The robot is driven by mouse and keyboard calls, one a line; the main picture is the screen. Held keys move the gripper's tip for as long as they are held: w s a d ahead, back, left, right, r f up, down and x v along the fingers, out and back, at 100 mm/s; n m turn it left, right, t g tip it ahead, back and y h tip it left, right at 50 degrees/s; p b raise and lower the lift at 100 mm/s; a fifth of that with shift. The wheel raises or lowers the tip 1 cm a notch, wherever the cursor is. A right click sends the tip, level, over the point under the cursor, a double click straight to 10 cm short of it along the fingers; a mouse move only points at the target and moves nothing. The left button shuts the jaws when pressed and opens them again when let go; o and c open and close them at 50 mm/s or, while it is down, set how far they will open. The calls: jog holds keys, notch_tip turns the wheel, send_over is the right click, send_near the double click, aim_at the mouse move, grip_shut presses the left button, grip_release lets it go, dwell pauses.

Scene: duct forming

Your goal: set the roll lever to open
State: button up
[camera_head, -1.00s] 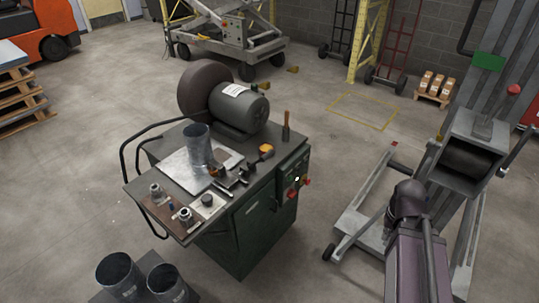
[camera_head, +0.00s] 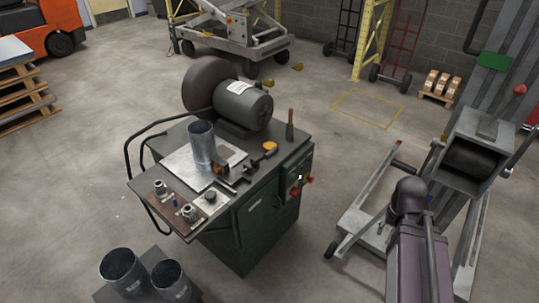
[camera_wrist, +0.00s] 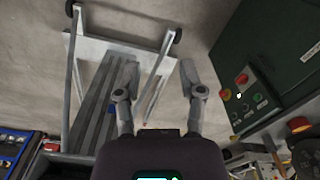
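I cannot tell for sure which part is the roll lever; no lever is readable as such. The candidates are a dark curved bar (camera_head: 126,155) on the left of the green cabinet (camera_head: 262,222) and a thin handle (camera_head: 522,149) on the right of the grey upright machine (camera_head: 484,133). The cabinet also shows in the wrist view (camera_wrist: 265,45), with its control panel (camera_wrist: 243,97) of red and green knobs. My gripper (camera_wrist: 158,75) is open and empty in the wrist view, its fingers spread over a wheeled frame and floor. The fingers are not visible in the head view.
On the cabinet stand a motor with a dark disc (camera_head: 208,82), a metal cylinder (camera_head: 201,142), a metal sheet and small tools. Two metal cylinders (camera_head: 122,268) stand at the lower left. The machine's wheeled base (camera_head: 365,205) spreads over the floor. Floor between it and the cabinet is clear.

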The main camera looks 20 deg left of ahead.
jog(key=w+a+r+p, duration=0.4)
jog(key=w+a, duration=0.3)
jog(key=m+t+y+p, duration=0.1)
jog(key=m+y+p, duration=0.25)
jog(key=p, duration=0.65)
send_near(267, 155)
jog(key=r, duration=0.1)
jog(key=r+h, duration=0.1)
jog(key=shift+a+r+m, duration=0.2)
jog(key=shift+r+m, duration=0.05)
jog(key=shift+r, duration=0.1)
jog(key=shift+f+b, duration=0.2)
jog(key=shift+b, duration=0.25)
jog(key=b+x, duration=1.3)
jog(key=shift+s+a+f, duration=0.1)
jog(key=shift+f, duration=0.1)
grip_shut()
